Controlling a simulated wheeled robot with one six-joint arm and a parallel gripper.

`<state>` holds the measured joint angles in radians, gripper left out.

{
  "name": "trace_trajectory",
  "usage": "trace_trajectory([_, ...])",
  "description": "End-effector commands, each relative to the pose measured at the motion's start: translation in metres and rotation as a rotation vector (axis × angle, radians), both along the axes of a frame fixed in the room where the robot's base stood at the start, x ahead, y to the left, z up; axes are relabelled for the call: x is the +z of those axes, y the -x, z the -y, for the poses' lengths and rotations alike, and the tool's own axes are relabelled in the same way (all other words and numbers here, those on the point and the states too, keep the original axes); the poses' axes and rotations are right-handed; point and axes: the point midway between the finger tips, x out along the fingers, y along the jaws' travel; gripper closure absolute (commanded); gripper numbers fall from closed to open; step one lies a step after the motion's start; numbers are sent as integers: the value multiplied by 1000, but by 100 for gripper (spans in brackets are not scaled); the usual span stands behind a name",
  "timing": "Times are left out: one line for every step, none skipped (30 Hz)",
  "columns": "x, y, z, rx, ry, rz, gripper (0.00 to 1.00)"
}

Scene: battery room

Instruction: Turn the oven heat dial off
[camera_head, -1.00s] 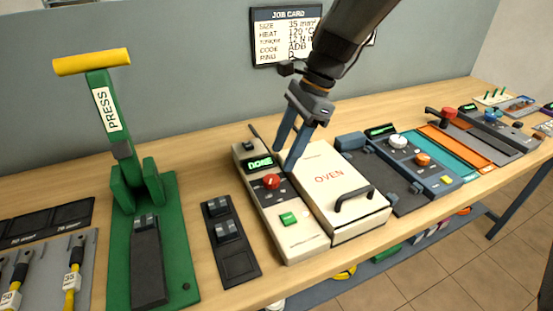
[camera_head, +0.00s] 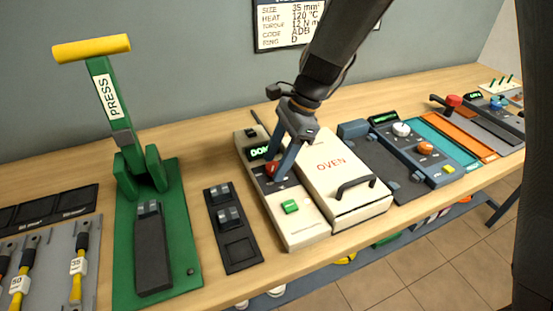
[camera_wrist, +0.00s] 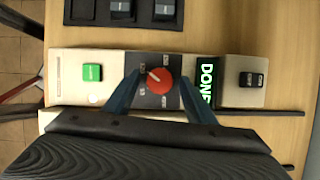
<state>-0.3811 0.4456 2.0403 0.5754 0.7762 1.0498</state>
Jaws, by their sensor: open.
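The oven (camera_head: 331,160) is a cream unit on the bench with a closed lid and a black handle. Its control strip carries a red heat dial (camera_wrist: 160,80), a green button (camera_wrist: 92,72) and a lit green display (camera_wrist: 207,82) that reads DONE in the wrist view. The dial has a white pointer line and small marks around it. My gripper (camera_head: 274,170) is open over the control strip, its two blue fingers on either side of the red dial. I cannot tell whether the fingers touch the dial. In the head view the fingers partly hide the dial and the display.
A green press (camera_head: 170,230) with a yellow handle stands to the left. A black tray (camera_head: 236,250) with small grey parts lies between press and oven. A blue-grey unit with dials (camera_head: 425,148) is right of the oven. A job card (camera_head: 288,25) hangs on the wall.

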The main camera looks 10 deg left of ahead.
Motion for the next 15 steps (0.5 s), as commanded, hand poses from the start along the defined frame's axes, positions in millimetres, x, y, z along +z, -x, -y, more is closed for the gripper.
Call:
trace_trajectory([0,0,0,0,0,0,50])
trace_trajectory([0,0,0,0,0,0,55])
trace_trajectory([0,0,0,0,0,0,61])
trace_trajectory([0,0,0,0,0,0,66])
trace_trajectory([0,0,0,0,0,0,71])
trace_trajectory([0,0,0,0,0,0,78])
trace_trajectory([0,0,0,0,0,0,83])
trace_trajectory([0,0,0,0,0,0,88])
trace_trajectory([0,0,0,0,0,0,91])
trace_trajectory([0,0,0,0,0,0,91])
trace_trajectory([0,0,0,1,0,0,91])
trace_trajectory([0,0,0,3,0,0,91])
trace_trajectory([0,0,0,5,0,0,91])
trace_trajectory([0,0,0,9,0,-1,91])
trace_trajectory([1,0,0,15,0,0,91])
